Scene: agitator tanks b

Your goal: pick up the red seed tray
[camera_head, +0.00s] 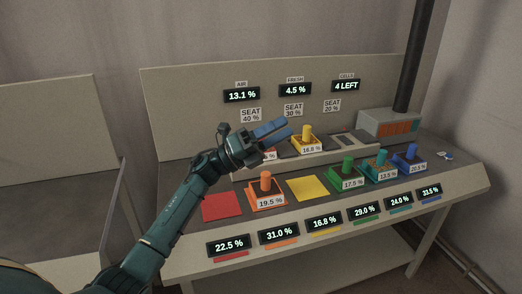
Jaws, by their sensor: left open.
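My left gripper (287,127) reaches in from the left over the back of the bench, with its blue fingers open and pointing right. Behind and just below it, a tray (270,156) with a white percent label sits on the raised back ledge. It is mostly hidden by the gripper, with a little red showing, so it appears to be the red seed tray. I cannot tell whether the fingers touch it. The red mat (221,206) at the bench's front left is bare. My right gripper is not in view.
A yellow tray (306,140) stands on the ledge right of the gripper. Orange (266,195), green (347,178), teal (381,170) and blue (408,160) trays stand along the bench. The yellow mat (308,188) is bare. A grey box (388,122) with a dark pipe is at the back right.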

